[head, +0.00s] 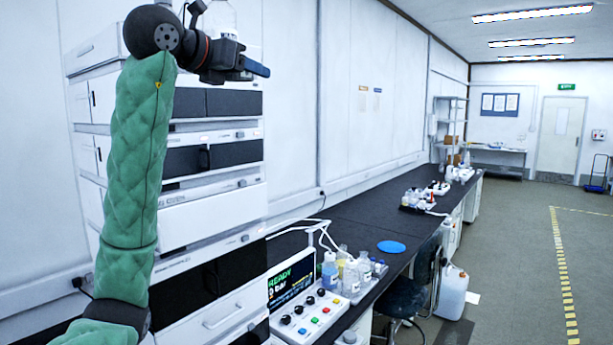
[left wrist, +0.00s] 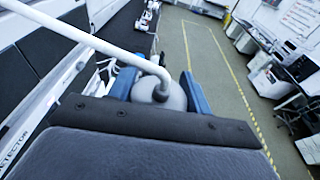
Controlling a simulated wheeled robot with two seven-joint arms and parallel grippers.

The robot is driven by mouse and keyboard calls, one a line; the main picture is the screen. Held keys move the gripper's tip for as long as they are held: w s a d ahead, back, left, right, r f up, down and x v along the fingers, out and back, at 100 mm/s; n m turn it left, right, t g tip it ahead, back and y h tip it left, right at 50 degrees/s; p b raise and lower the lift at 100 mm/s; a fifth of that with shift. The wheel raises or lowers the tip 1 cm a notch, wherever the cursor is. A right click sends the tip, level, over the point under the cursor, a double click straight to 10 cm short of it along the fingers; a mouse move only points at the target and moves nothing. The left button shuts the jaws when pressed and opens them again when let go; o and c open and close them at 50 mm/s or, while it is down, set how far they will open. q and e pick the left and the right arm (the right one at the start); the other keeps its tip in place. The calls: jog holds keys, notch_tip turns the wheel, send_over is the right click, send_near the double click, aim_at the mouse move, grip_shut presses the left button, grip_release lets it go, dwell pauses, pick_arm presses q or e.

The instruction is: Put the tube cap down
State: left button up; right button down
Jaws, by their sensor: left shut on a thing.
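My left gripper (head: 255,67) is raised in front of the top of the instrument stack, its blue fingers pointing right. In the left wrist view its two blue fingers (left wrist: 157,91) are on either side of the tube cap (left wrist: 175,98), a pale rounded piece with a dark grey hub. A white tube (left wrist: 100,45) runs from the upper left into this hub. The gripper is shut on the cap. In the head view I cannot make out the cap at the fingers. My right gripper is in neither view.
Clear bottles (head: 221,18) stand on the stack (head: 215,215), behind the gripper. The dark bench (head: 345,215) holds a blue disc (head: 391,247), small bottles (head: 350,272) and a control box with knobs (head: 312,318). A stool (head: 408,292) stands at the bench. Bare bench lies around the disc.

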pick_arm(q)
jog(key=w+a+f+y, duration=0.1)
jog(key=a+f, duration=0.2)
jog(key=f, duration=1.2)
jog(key=a+f+n, duration=0.1)
jog(key=a+f, duration=0.1)
jog(key=f, duration=1.2)
jog(key=w+a+f+y, duration=0.1)
jog(key=a+f, duration=0.2)
jog(key=f, duration=1.2)
jog(key=s+f, duration=0.4)
jog(key=f, duration=0.9)
jog(key=s+f+t+b, duration=0.1)
jog(key=s+f, duration=0.4)
jog(key=f, duration=0.9)
jog(key=shift+a+n, duration=0.3)
jog(key=shift+a, duration=0.15)
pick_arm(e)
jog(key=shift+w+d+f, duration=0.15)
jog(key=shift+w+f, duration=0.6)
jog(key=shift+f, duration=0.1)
pick_arm(q)
jog(key=shift+r, duration=0.1)
